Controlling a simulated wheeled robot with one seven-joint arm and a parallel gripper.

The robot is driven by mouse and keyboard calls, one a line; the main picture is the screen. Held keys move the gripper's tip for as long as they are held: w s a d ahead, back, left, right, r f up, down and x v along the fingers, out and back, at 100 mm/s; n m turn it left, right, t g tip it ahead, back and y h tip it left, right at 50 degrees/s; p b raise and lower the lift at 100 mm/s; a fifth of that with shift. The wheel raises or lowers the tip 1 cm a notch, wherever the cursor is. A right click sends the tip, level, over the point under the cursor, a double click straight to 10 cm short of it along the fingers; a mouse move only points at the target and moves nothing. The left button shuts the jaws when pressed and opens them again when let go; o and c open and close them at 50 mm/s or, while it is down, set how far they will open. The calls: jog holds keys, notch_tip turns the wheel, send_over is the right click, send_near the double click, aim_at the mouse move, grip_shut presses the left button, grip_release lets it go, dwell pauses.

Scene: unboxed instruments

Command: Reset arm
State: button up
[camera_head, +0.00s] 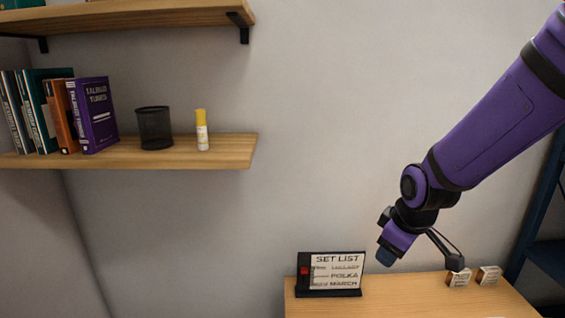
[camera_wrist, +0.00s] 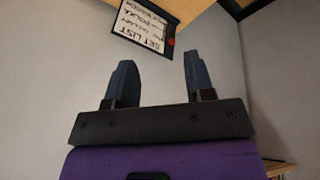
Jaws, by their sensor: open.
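My gripper (camera_head: 386,257) hangs at the end of my purple arm, above and to the right of the set list sign (camera_head: 337,270) in the head view. The wrist view shows its two blue-grey fingers (camera_wrist: 158,65) spread apart with nothing between them. The sign is a black stand with a white card and a red part at its left side. It stands on the wooden table (camera_head: 420,298) and appears upside down in the wrist view (camera_wrist: 143,30), beyond the fingers. The gripper seems clear of the table and the sign.
Two small white boxes (camera_head: 458,278) (camera_head: 488,275) stand on the table at right. The left wall shelf (camera_head: 200,160) holds several books (camera_head: 92,115), a black mesh cup (camera_head: 154,128) and a yellow-capped bottle (camera_head: 202,131). A blue rack (camera_head: 545,250) stands at far right.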

jog(key=s+d+r+m, duration=0.4)
jog(key=s+r, duration=0.4)
jog(key=s, duration=0.1)
jog(key=s+d+r+m+t, duration=0.1)
jog(key=s+d+r+m, duration=0.2)
jog(key=s+r, duration=0.6)
jog(key=shift+s+d+r+m+h, duration=0.15)
jog(key=shift+s+d+m+h, duration=0.25)
jog(key=shift+m, duration=0.6)
jog(key=shift+w, duration=0.1)
dwell(1.2)
